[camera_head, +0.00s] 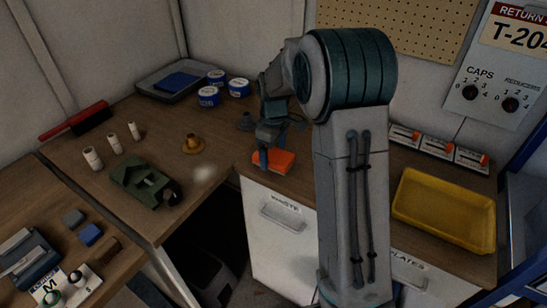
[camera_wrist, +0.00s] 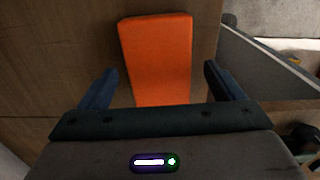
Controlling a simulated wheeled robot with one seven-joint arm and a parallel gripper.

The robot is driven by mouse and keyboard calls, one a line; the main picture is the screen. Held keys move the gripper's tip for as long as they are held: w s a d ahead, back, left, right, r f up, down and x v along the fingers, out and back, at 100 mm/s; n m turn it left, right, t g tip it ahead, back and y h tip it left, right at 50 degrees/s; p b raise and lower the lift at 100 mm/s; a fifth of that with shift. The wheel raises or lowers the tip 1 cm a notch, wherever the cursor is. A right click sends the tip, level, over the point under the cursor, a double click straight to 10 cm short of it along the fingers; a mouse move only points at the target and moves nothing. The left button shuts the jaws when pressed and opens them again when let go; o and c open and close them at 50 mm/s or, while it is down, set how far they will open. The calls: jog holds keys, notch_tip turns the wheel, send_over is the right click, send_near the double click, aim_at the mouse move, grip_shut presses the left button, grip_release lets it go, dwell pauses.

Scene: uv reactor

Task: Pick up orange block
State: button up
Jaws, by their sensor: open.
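The orange block (camera_head: 280,161) lies on the wooden workbench near its front edge, above the white drawer cabinet. My gripper (camera_head: 262,157) is over the block's left part in the head view and hides some of it. In the wrist view the block (camera_wrist: 158,60) is a long orange box that extends ahead of my gripper (camera_wrist: 160,85). The two blue fingers are spread, one on each side of the block's near end, with gaps between them and the block. The height of the fingers relative to the block is hard to tell.
A yellow tray (camera_head: 443,211) sits at the right. A green clamp-like device (camera_head: 145,182), white cylinders and a brass flanged part (camera_head: 193,145) stand at the left. Blue-and-white tins (camera_head: 208,96) and a grey tray (camera_head: 170,84) are at the back. The bench edge is close to the block.

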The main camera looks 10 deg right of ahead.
jog(key=shift+f, duration=0.95)
jog(key=shift+c, duration=0.4)
jog(key=c, duration=1)
jog(key=shift+r, duration=0.1)
jog(key=shift+r, duration=0.55)
notch_tip(320, 180, up, 3)
jog(key=shift+f, duration=0.2)
jog(key=s+d+r+b, duration=0.1)
jog(key=s+d+r, duration=0.2)
jog(key=s+d, duration=0.1)
jog(key=s+d+r+b, duration=0.1)
jog(key=s+d+r, duration=0.3)
jog(key=shift+s+d+r, duration=0.1)
jog(key=shift+s+r, duration=0.05)
